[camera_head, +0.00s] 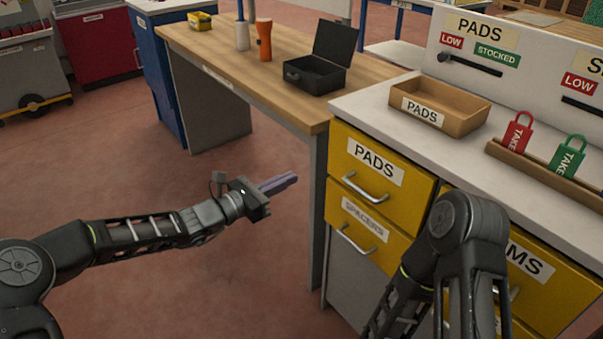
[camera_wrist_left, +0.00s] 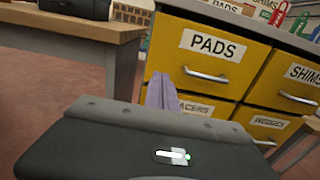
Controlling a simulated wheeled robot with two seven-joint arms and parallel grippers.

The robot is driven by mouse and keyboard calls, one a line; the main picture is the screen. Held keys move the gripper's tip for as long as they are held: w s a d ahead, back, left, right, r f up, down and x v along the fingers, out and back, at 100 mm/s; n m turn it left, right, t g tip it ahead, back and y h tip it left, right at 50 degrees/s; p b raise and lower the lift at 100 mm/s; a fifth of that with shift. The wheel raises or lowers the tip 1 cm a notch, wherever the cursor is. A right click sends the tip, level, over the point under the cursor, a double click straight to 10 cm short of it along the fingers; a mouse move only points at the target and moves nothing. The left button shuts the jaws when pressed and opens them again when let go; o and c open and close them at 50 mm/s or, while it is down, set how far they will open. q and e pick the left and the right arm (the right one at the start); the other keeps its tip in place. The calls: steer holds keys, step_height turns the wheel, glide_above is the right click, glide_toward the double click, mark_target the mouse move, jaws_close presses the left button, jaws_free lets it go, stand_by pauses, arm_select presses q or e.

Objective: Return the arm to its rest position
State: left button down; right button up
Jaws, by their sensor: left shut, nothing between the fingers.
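My left gripper (camera_head: 280,183) reaches in from the left, held in the air above the floor. Its fingers are together and empty, pointing right toward the yellow drawers. In the left wrist view the shut fingers (camera_wrist_left: 162,92) show in front of the drawer fronts, apart from them as far as I can tell. My right arm (camera_head: 460,230) shows at the lower right in front of the cabinet. Its gripper is out of the picture. The PADS drawer (camera_head: 400,176) and the SPACERS drawer (camera_head: 345,225) look closed.
A wooden workbench (camera_head: 215,50) holds an open black case (camera_head: 313,76) and an orange bottle (camera_head: 264,40). On the white counter (camera_head: 375,100) stand a PADS tray (camera_head: 455,98), a red TAKE tag (camera_head: 517,133) and a green TAKE tag (camera_head: 568,153). The floor (camera_head: 130,185) around my left arm is clear.

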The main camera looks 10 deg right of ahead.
arm_select(q)
steer(key=shift+s+a, duration=0.15)
steer(key=shift+a, duration=0.15)
steer(key=shift+f, duration=0.1)
steer(key=s+a+f+m+g+y+p, duration=0.1)
steer(key=s+a+f+m+g+y, duration=0.15)
steer(key=s+f+m, duration=0.4)
steer(key=s+a+f+m+g+y, duration=0.1)
steer(key=s+f+g+y, duration=0.2)
steer(key=f, duration=0.7)
steer(key=s+a+f+m+g+y+p, duration=0.1)
steer(key=s+f+m+y, duration=0.1)
steer(key=s+f+m, duration=0.4)
steer(key=s+a+f+m+g+y+p, duration=0.1)
steer(key=s+a+f+m+y+p, duration=0.1)
steer(key=s, duration=0.9)
steer(key=s+a+f+m+y+p, duration=0.2)
steer(key=s+a+f+m+p, duration=0.2)
steer(key=s, duration=0.7)
steer(key=a+m, duration=0.2)
steer(key=shift+s+m+g, duration=0.25)
steer(key=shift+m+g, duration=0.1)
